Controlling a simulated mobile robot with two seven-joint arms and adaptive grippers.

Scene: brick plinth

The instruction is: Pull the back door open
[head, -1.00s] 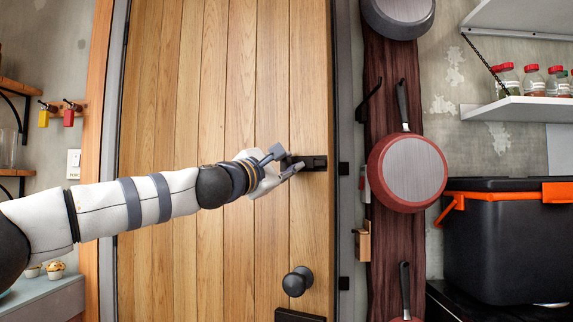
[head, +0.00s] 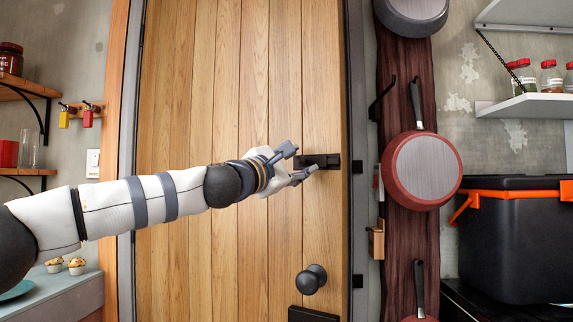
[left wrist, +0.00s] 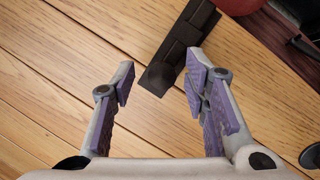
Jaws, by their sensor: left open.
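The wooden back door (head: 220,120) fills the middle of the head view and looks closed in its frame. A black bolt latch (head: 328,161) is on its right edge. A round dark knob (head: 312,279) sits below it. My left gripper (head: 298,163) is open at the left end of the latch. In the left wrist view the latch (left wrist: 192,28) slants away beyond the open fingers (left wrist: 162,86), and its dark rounded end shows between and beyond the fingertips. I cannot tell whether a finger touches it. My right gripper is in neither view.
Pans (head: 422,172) hang on a dark wood board right of the door. A black cooler box (head: 515,240) with orange handles stands at the right, under a white shelf (head: 535,105) with jars. A counter (head: 60,292) with cupcakes is at the lower left.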

